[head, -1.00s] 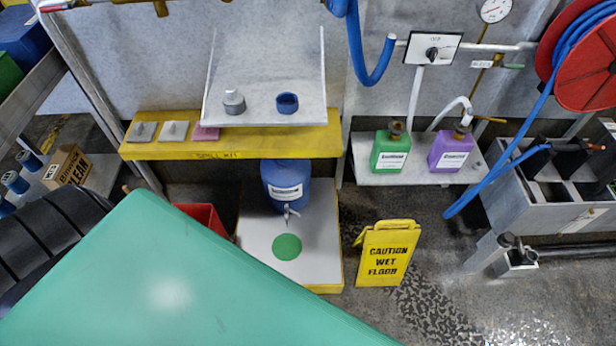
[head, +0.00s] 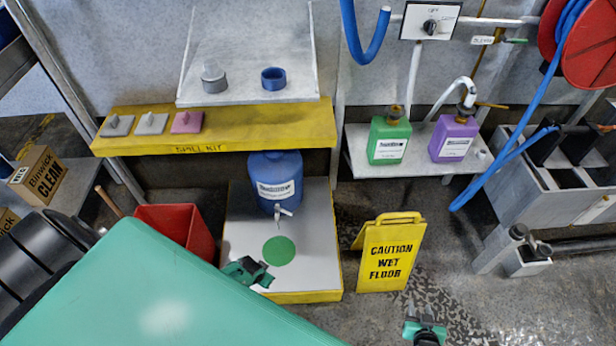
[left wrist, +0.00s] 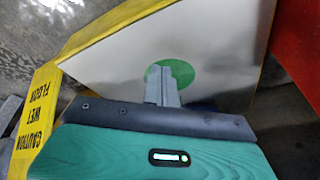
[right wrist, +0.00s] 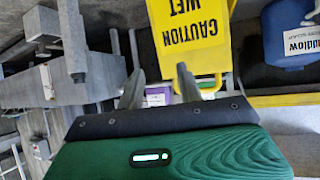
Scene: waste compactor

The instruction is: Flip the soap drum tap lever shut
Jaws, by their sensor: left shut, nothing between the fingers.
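The blue soap drum (head: 274,172) with a white label stands at the back of a white-topped, yellow-edged platform (head: 236,225). Its small pale tap (head: 283,211) sticks out from the lower front, with a thin part hanging down. I cannot tell the lever's exact position. My left gripper (head: 266,272) is low over the platform's front left, in front of the tap and apart from it. In the left wrist view its fingers (left wrist: 162,80) are together and empty, over a green disc. My right gripper (head: 425,312) is near the wet floor sign; its fingers (right wrist: 158,85) are apart and empty.
The yellow wet floor sign (head: 390,255) stands right of the platform. A red bin (head: 172,228) is on its left. A yellow shelf (head: 240,130) overhangs behind the drum. Green (head: 389,140) and purple (head: 453,138) jugs sit on a rack to the right.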

